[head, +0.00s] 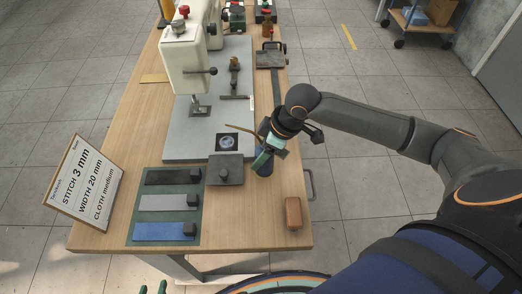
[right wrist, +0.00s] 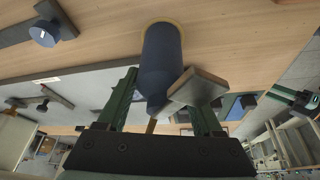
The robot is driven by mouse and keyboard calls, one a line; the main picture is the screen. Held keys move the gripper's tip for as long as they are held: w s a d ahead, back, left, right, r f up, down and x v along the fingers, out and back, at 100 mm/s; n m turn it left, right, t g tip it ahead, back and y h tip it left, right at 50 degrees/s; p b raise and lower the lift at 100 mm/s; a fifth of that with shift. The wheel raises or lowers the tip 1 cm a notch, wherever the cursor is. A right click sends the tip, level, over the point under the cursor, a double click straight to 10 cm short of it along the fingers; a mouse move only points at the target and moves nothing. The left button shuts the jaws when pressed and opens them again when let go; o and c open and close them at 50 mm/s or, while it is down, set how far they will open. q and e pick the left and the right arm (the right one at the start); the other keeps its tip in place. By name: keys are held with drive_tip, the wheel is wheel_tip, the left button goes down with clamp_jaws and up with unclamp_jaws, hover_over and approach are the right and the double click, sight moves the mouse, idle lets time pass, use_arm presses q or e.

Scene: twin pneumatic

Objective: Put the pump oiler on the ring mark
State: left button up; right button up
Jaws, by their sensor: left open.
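The pump oiler (head: 264,164) is a dark blue can with a thin brownish spout, near the right side of the table. In the right wrist view its body (right wrist: 162,55) lies between my right fingers, with a small flat grey plate beside it. My right gripper (head: 268,146) appears closed on its upper body; I cannot tell whether the base touches the table. A thin yellowish rim shows around the base; I cannot tell whether it is the ring mark. My left gripper (head: 153,288) is open and empty, its fingertips barely showing at the bottom edge.
A grey block with a knob (head: 225,173) stands just left of the oiler. A brown block (head: 293,213) lies at the front right. A dark square with a pale round figure (head: 227,142) is on the grey plate. A green swatch board (head: 155,215) and sign (head: 85,182) are left.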

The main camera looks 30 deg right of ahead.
drive_tip(key=o, duration=0.3)
drive_tip(key=p+v, duration=0.1)
drive_tip(key=v, duration=1.1)
drive_tip(key=shift+r, duration=0.1)
